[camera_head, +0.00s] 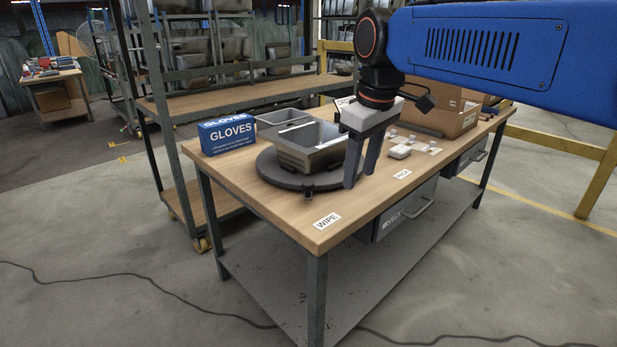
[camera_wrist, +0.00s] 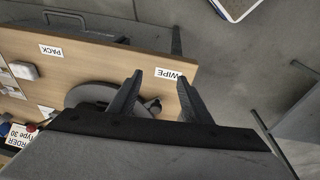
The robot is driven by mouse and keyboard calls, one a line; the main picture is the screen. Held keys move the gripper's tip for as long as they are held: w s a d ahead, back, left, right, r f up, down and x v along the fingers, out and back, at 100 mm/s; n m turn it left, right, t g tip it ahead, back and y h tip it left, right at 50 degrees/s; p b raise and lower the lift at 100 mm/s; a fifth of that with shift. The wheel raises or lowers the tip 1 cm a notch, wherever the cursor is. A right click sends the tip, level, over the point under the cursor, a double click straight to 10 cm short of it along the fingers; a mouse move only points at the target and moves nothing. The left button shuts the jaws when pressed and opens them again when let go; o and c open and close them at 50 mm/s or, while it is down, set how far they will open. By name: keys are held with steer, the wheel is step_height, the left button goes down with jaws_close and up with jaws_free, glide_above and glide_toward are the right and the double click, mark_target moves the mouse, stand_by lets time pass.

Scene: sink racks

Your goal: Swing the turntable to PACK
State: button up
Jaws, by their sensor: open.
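The turntable (camera_head: 270,173) is a dark round disc on the wooden bench, with a grey metal tub (camera_head: 310,158) on it. A small dark knob (camera_head: 308,194) sticks out from its front rim, on the side towards the WIPE label (camera_head: 328,220). The PACK label (camera_wrist: 50,50) lies further along the bench edge in the wrist view. My gripper (camera_head: 360,180) is open and empty, pointing down at the turntable's right front side. In the wrist view, my gripper (camera_wrist: 160,76) has the knob (camera_wrist: 152,105) showing between its fingers, nearer the left one. Its height above the bench is unclear.
A blue GLOVES box (camera_head: 227,134) stands left of the turntable. Small pale items (camera_head: 400,150) and a cardboard box (camera_head: 440,110) are to the right. A drawer handle (camera_head: 412,212) juts out below the bench front. The bench's front left corner is clear except for the label.

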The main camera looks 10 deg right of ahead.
mark_target(309, 183)
steer(key=w+a+r+n+g, duration=0.2)
steer(key=w+a+r+n, duration=0.55)
steer(key=w, duration=0.55)
steer(key=shift+m, duration=0.95)
steer(key=f, duration=1.5)
steer(key=shift+a+f, duration=0.2)
steer(key=shift+f, duration=0.1)
jaws_close()
